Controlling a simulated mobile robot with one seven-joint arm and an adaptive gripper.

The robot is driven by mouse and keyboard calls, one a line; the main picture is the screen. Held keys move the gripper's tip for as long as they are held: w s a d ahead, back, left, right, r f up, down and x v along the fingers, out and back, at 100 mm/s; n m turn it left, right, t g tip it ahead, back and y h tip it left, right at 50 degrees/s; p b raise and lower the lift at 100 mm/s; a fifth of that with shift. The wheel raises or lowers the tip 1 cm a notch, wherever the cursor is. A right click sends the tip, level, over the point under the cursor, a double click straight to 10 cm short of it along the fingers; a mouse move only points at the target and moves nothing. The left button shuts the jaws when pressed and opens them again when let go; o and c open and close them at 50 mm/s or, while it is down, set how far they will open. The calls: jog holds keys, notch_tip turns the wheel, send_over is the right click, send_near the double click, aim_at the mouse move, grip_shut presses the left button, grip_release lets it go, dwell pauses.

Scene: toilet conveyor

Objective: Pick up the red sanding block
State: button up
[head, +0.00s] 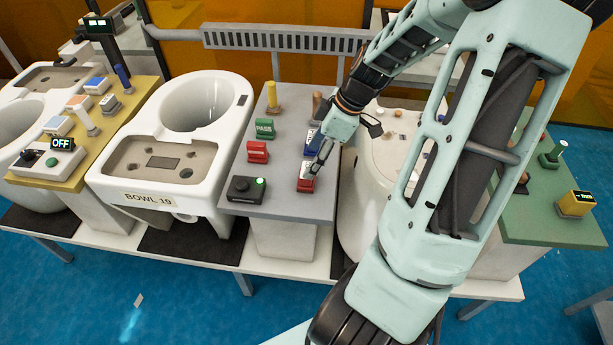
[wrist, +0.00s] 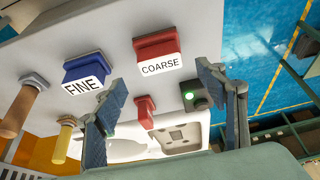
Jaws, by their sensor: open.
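The red sanding block (head: 306,184), with a white label, sits near the front right of the grey worktop (head: 285,197). In the wrist view its label reads COARSE, and the red block (wrist: 155,45) lies ahead between the fingers. My gripper (head: 316,165) hangs above and just behind it in the head view, partly covering it. In the wrist view my gripper (wrist: 162,78) is open, with its two fingers spread wide and nothing between the pads. Whether a fingertip touches the block cannot be told.
A blue FINE block (wrist: 84,68) sits beside the red one. A second red block (head: 257,152), a green PASS block (head: 264,128), a black box with a green light (head: 246,189) and upright handles share the worktop. White toilet bowls (head: 130,190) stand either side.

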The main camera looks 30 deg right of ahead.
aim_at(304, 185)
jog(key=shift+s+x, duration=0.2)
jog(key=shift+x, duration=2.55)
jog(key=shift+d+f, duration=0.1)
jog(key=shift+d, duration=0.05)
jog(key=shift+c, duration=0.3)
jog(key=c, duration=1.3)
